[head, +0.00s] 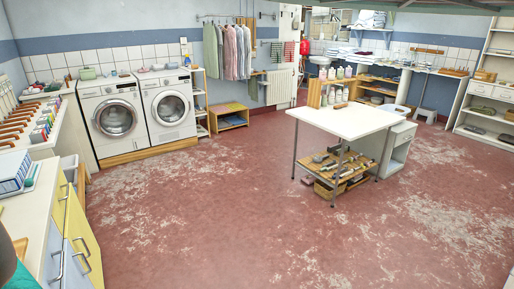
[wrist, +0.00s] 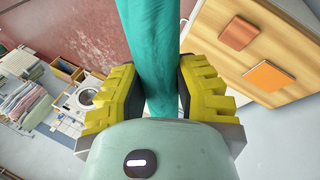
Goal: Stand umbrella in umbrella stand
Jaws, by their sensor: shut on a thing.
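The umbrella (wrist: 153,45) is furled teal cloth in the wrist view, running from the top edge down between the yellow fingers. My gripper (wrist: 155,88) is shut on it, with one finger against each side. The umbrella's ends are outside the wrist view or hidden behind the gripper. In the head view a teal piece (head: 22,277), probably the umbrella, shows at the lower left corner. I cannot make out an umbrella stand in either view.
A white table (head: 345,121) with a loaded lower shelf stands right of centre. Washing machines (head: 113,118) line the back left. A counter with yellow and blue drawers (head: 78,228) runs along the left. The red floor (head: 215,205) is open in the middle.

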